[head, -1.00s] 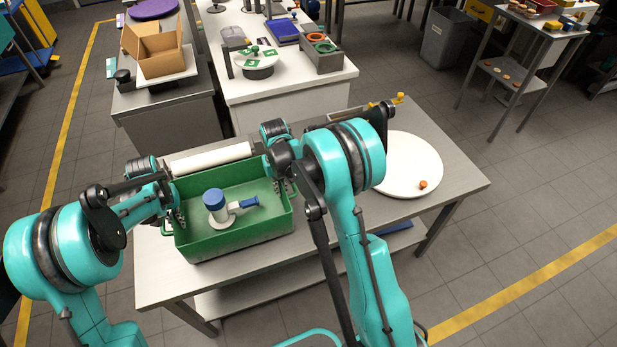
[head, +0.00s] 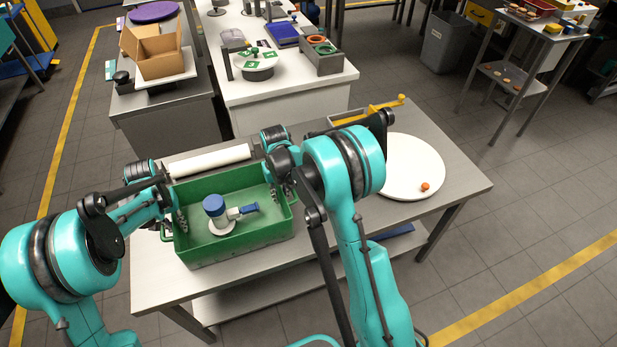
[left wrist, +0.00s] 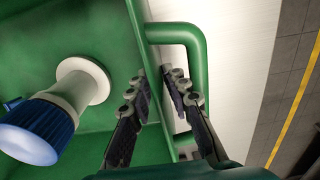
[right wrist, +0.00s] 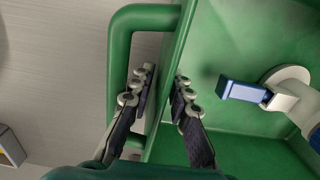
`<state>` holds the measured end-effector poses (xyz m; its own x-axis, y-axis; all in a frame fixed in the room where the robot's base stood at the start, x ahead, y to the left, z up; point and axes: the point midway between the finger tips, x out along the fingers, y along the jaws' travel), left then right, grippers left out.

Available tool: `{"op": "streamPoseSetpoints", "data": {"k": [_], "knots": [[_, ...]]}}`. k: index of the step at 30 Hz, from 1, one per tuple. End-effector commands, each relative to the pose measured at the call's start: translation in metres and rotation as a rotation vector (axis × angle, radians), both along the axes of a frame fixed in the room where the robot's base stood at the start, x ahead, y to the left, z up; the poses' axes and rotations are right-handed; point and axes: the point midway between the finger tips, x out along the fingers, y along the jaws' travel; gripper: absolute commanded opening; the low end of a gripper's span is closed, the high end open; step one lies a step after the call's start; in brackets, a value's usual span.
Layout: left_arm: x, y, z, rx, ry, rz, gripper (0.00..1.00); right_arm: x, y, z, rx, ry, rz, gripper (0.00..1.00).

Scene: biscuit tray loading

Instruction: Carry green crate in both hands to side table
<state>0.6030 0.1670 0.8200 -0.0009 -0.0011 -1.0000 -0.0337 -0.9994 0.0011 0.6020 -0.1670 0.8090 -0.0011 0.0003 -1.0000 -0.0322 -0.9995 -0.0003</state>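The green crate (head: 232,249) is upright at the left end of a grey table (head: 160,285); I cannot tell whether it touches the top. A white piece with a blue cap and a blue-tipped side arm (head: 216,208) stands inside it. My left gripper (left wrist: 160,85) has one finger inside and one outside the crate's wall, at the handle (left wrist: 198,75). My right gripper (right wrist: 163,85) straddles the opposite wall likewise, beside the other handle (right wrist: 120,60). Both pairs of fingers look closed on the walls.
A white roll (head: 210,160) lies behind the crate. A round white board (head: 415,165) with a small orange piece (head: 425,187) is at the right. A yellow-handled tool (head: 370,113) lies behind my right arm. A small table (head: 545,32) stands far right, with open floor before it.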

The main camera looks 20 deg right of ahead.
Motion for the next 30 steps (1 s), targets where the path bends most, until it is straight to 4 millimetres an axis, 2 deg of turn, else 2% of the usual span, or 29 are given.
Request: {"op": "streamPoseSetpoints", "data": {"k": [9, 17, 20, 23, 30], "knots": [[0.0, 0.001, 0.05, 0.001, 0.001, 0.001, 0.26, 0.0, -0.002, 0.0, -0.003, 0.0, -0.002, 0.26], [0.0, 0.0, 0.07, 0.0, 0.001, 0.0, 0.26, 0.0, -0.001, 0.003, -0.002, 0.0, -0.002, 0.26], [0.0, 0.0, 0.071, -0.001, 0.001, -0.001, 0.26, 0.0, -0.001, 0.014, -0.002, 0.0, -0.001, 0.26], [0.0, 0.0, 0.071, -0.001, 0.001, -0.001, 0.26, 0.0, -0.001, 0.033, -0.002, 0.0, -0.001, 0.26], [0.0, 0.0, 0.071, -0.001, 0.001, -0.001, 0.26, 0.0, -0.001, 0.086, -0.002, 0.0, -0.002, 0.26]]}}
